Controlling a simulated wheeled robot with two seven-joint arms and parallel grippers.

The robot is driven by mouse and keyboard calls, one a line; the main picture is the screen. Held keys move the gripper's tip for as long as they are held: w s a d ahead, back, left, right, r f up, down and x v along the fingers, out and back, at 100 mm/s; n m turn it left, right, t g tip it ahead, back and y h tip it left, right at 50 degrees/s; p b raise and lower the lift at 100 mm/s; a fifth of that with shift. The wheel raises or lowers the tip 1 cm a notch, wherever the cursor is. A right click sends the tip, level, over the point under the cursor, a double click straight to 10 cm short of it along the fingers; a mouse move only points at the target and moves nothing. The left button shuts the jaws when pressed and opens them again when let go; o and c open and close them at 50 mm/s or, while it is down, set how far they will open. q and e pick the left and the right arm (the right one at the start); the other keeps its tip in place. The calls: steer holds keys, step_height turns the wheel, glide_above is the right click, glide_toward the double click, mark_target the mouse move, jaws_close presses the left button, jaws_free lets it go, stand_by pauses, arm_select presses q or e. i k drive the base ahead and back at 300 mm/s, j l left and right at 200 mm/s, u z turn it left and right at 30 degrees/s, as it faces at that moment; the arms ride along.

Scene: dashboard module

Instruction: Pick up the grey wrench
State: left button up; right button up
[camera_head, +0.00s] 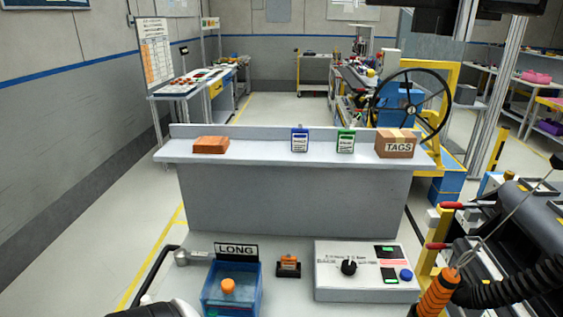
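A grey metal piece (192,257) that looks like the wrench lies at the left end of the near work surface, left of the blue bin (232,287) marked LONG. A rounded head shows at its left, with a short shank pointing right toward the bin. I cannot tell whether part of it is hidden behind the bin. Nothing is holding it. I see neither gripper's fingers in the head view. A dark rounded shape is cut off at the bottom left edge, and I cannot tell what it is.
Right of the bin are a small orange-and-black part (288,266) and a white control box (366,272) with a black knob. An orange-handled tool (437,293) and a black corrugated hose (510,284) crowd the right. A raised shelf (270,152) stands behind, holding boxes.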

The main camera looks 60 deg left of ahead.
mark_target(182, 257)
steer(key=u, duration=0.45)
steer(key=k+u, duration=0.1)
steer(key=u, duration=0.8)
steer(key=k+u, duration=0.1)
steer(key=u, duration=0.75)
steer(key=j, duration=0.3)
